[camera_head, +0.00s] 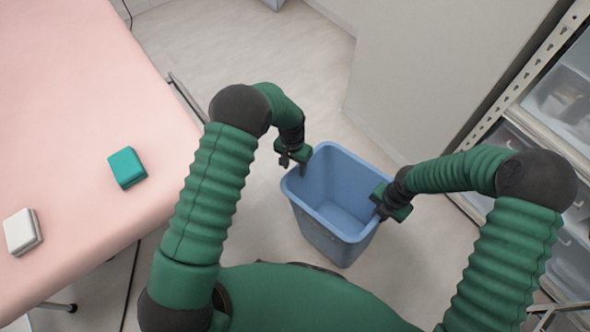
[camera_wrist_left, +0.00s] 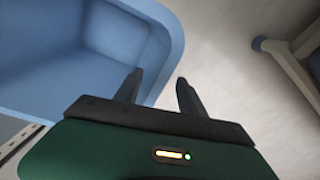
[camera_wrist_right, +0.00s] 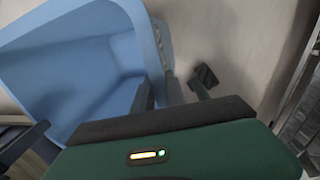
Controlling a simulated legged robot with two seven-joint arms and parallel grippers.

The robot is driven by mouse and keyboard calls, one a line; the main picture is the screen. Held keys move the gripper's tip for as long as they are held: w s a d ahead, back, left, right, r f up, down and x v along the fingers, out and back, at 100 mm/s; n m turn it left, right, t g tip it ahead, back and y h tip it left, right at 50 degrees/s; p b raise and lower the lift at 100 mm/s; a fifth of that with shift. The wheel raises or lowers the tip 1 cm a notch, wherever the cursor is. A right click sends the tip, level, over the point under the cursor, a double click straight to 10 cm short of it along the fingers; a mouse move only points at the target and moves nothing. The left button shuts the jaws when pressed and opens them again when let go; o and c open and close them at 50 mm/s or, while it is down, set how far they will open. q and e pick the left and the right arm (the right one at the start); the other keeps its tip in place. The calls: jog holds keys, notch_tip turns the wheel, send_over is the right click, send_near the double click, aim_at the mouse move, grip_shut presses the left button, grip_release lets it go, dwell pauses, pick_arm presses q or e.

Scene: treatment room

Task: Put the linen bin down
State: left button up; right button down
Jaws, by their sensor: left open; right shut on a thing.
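The linen bin (camera_head: 324,235) is a blue, open-topped tub, upright and empty, in front of me over the pale floor. I cannot tell for sure whether its base touches the floor. My left gripper (camera_head: 301,168) is open at the bin's left rim; in the left wrist view its fingers (camera_wrist_left: 158,82) are apart, one over the bin's edge and one outside it. My right gripper (camera_head: 379,206) is shut on the bin's right rim; in the right wrist view the rim of the bin (camera_wrist_right: 158,45) runs between its fingers (camera_wrist_right: 172,88).
A pink treatment couch (camera_head: 75,95) stands at the left, with a teal box (camera_head: 127,168) and a white box (camera_head: 22,232) on it. A shelf rack with clear bins (camera_head: 565,95) stands at the right. Bare floor (camera_head: 250,60) lies beyond the bin.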

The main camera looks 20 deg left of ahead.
pick_arm(q)
notch_tip(320, 180, up, 8)
jog(key=p, duration=0.2)
jog(key=shift+a+f, duration=0.15)
pick_arm(e)
notch_tip(320, 180, up, 3)
jog(key=shift+r, duration=0.1)
jog(key=shift+w, duration=0.1)
